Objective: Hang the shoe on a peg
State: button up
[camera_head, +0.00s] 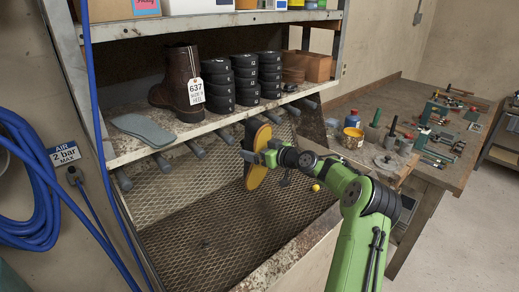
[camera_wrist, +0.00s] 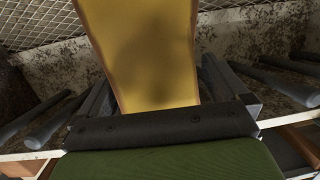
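The shoe (camera_head: 258,170) shows as an upright yellow sole with a dark part on its left side, in front of the peg row under the shelf. In the wrist view its yellow sole (camera_wrist: 150,60) fills the space between my fingers. My gripper (camera_head: 266,157) is shut on the shoe from the right, around its middle. Grey pegs (camera_head: 195,149) stick out in a row below the shelf's front edge; some also show in the wrist view (camera_wrist: 50,118). The shoe's upper end is close to a peg; I cannot tell whether they touch.
On the shelf (camera_head: 130,154) above the pegs stand a brown tagged boot (camera_head: 178,82), a grey-green insole (camera_head: 142,129) and stacks of black heels (camera_head: 245,80). A mesh-lined trough (camera_head: 215,220) lies below. A cluttered workbench (camera_head: 430,170) stands at right. Blue hoses (camera_head: 30,180) hang at left.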

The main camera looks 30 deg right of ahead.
jog(key=b+v, duration=0.1)
jog(key=v, duration=1.4)
jog(key=shift+s, duration=0.4)
jog(key=shift+r, duration=0.1)
jog(key=s+a+f+n+g, duration=0.1)
jog(key=a+g, duration=0.3)
jog(key=a, duration=0.9)
jog(key=s+a+g, duration=0.2)
jog(key=a+g, duration=0.2)
jog(key=a, duration=0.8)
jog(key=s+a+m+g+h, duration=0.1)
jog(key=s+a, duration=0.2)
jog(key=s, duration=0.8)
jog(key=s+a+m+g+h, duration=0.1)
jog(key=s+a+m+h, duration=0.1)
jog(key=s, duration=0.9)
jog(key=shift+a+f+m, duration=0.3)
jog(key=shift+a+f, duration=0.05)
jog(key=shift+a, duration=0.35)
